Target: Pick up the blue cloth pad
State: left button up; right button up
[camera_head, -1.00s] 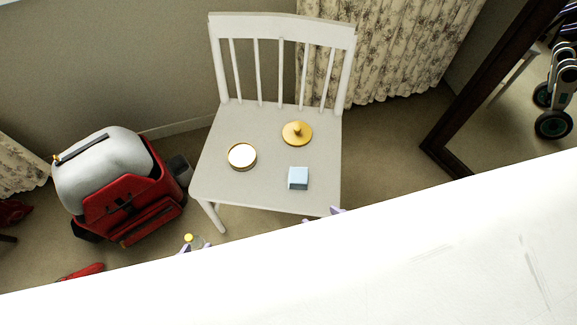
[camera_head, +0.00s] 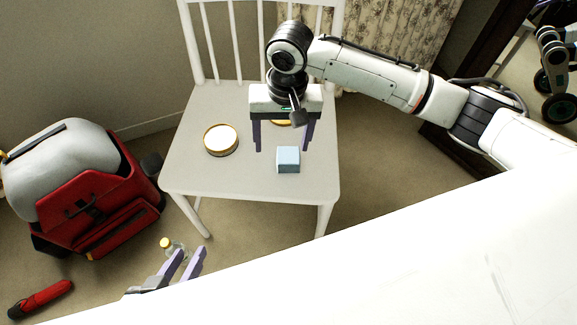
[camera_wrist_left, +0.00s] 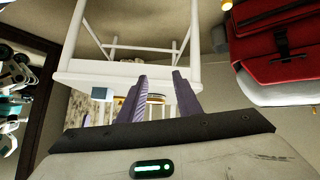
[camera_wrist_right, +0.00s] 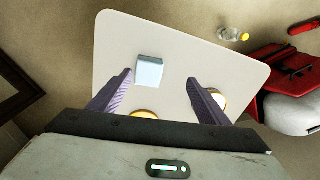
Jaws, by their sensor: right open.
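The blue cloth pad (camera_head: 288,159) is a small light-blue block on the seat of the white chair (camera_head: 200,178), near its front edge. It also shows in the right wrist view (camera_wrist_right: 149,71) and in the left wrist view (camera_wrist_left: 102,94). My right gripper (camera_head: 283,147) is open and empty and points down above the seat, on the backrest side of the pad. In the right wrist view the pad lies just beyond the fingertips, nearer the left finger. My left gripper (camera_head: 191,251) is open and empty, low in front of the chair.
A round gold-rimmed tin (camera_head: 221,140) stands on the seat left of the pad. A gold lid (camera_head: 281,122) is partly hidden behind my right gripper. A red and grey suitcase (camera_head: 95,200), a yellow-capped bottle (camera_head: 166,243) and a red object (camera_head: 42,298) are on the floor.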

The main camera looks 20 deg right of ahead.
aim_at(289, 154)
jog(key=shift+w+d+r+h, duration=0.15)
jog(key=shift+d, duration=0.25)
jog(key=shift+w+d+r+h, duration=0.1)
jog(key=shift+d+h, duration=0.05)
jog(key=shift+d, duration=0.2)
jog(key=shift+d+f+m+b, duration=0.1)
jog(key=shift+d+m+b, duration=0.15)
jog(key=shift+m+b, duration=0.05)
notch_tip(289, 154, down, 5)
jog(key=shift+w+r+b, duration=0.1)
jog(key=shift+r+b, duration=0.05)
jog(key=shift+b, duration=0.85)
jog(key=f, duration=0.1)
jog(key=f+b, duration=0.2)
jog(key=shift+w+f, duration=0.35)
jog(key=shift+f, duration=0.05)
jog(key=shift+f+b, duration=0.35)
jog(key=shift+f, duration=0.15)
pick_arm(q)
jog(key=d+f+g, duration=0.1)
jog(key=f, duration=0.1)
jog(key=w+d+f+m+g, duration=0.1)
jog(key=d, duration=0.1)
jog(key=shift+f+h, duration=0.35)
jog(key=shift+h, duration=0.05)
pick_arm(e)
jog(key=c, duration=1.1)
